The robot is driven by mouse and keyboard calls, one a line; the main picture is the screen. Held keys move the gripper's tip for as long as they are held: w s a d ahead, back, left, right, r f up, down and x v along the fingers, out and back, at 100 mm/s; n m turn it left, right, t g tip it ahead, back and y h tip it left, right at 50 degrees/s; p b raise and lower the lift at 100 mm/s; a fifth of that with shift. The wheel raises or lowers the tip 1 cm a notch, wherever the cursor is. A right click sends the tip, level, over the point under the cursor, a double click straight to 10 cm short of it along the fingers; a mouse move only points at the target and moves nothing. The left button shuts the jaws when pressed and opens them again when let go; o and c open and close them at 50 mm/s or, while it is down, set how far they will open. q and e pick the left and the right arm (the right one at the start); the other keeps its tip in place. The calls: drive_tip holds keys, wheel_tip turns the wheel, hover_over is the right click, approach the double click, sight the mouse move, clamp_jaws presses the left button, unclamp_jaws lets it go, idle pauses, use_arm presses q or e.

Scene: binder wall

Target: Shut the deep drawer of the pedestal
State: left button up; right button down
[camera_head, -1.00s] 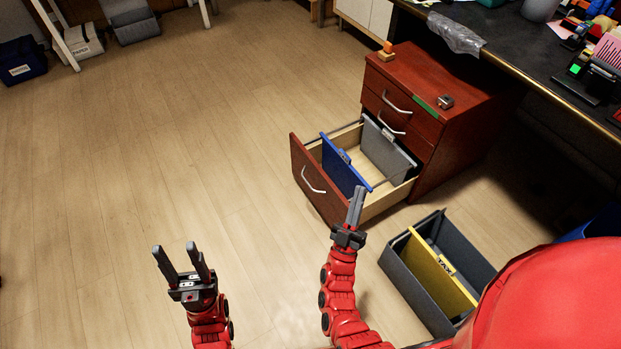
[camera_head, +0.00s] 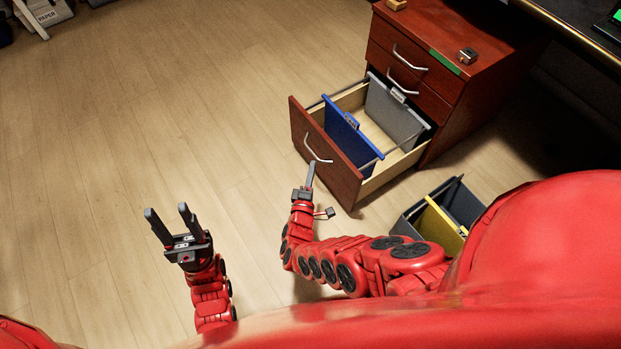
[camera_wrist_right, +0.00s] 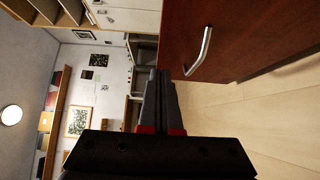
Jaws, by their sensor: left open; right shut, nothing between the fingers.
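The reddish-brown pedestal (camera_head: 452,68) stands at the upper right in the head view. Its deep bottom drawer (camera_head: 325,160) is pulled well out, with a blue hanging file and a grey one inside. The drawer's silver handle (camera_head: 317,150) is on the front panel, and the handle also shows in the right wrist view (camera_wrist_right: 200,52). My right gripper (camera_head: 309,172) is shut and empty, close to the front panel below the handle; I cannot tell whether it touches. My left gripper (camera_head: 168,222) is open and empty over the floor at the left.
A grey box (camera_head: 441,213) with a yellow divider stands on the floor right of the drawer. A small metal object (camera_head: 467,56) sits on the pedestal top. The wooden floor (camera_head: 130,130) left of the drawer is clear.

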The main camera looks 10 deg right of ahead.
sight(327, 142)
drive_tip(key=shift+w+d+b, duration=1)
drive_tip(key=shift+w+d, duration=1.6)
drive_tip(key=shift+d, duration=0.25)
drive_tip(key=shift+w, duration=0.1)
